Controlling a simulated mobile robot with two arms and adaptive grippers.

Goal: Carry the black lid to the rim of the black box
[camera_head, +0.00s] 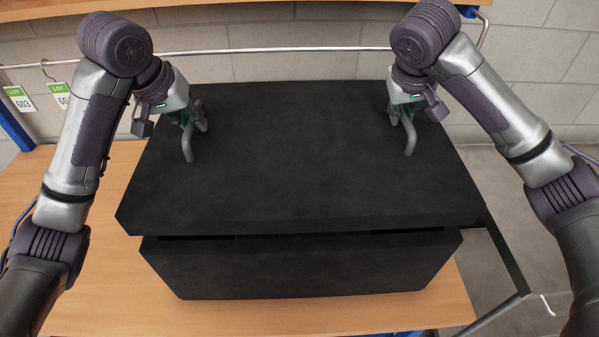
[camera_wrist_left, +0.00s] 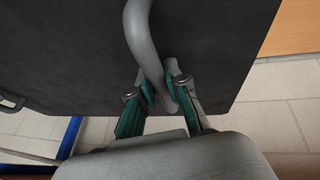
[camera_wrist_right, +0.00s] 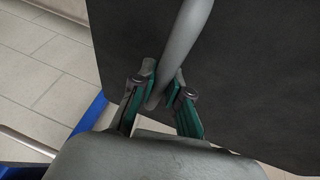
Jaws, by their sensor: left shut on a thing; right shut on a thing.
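The black lid (camera_head: 297,160) is a large flat dark slab with a grey curved handle near each side. It lies over the black box (camera_head: 300,268), whose front wall shows below the lid's front edge, with a narrow dark gap between them at places. My left gripper (camera_head: 196,122) is shut on the left handle (camera_head: 188,146); the left wrist view shows the fingers (camera_wrist_left: 162,92) on both sides of it. My right gripper (camera_head: 400,108) is shut on the right handle (camera_head: 409,138), also between the fingers (camera_wrist_right: 162,88) in the right wrist view. The box's inside is hidden.
The box stands on a wooden table (camera_head: 85,290), with bare wood to the left and in front. A metal rail (camera_head: 270,50) runs behind, with green and white lot tags (camera_head: 20,99) hanging at the left. A metal frame (camera_head: 505,250) stands at the right.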

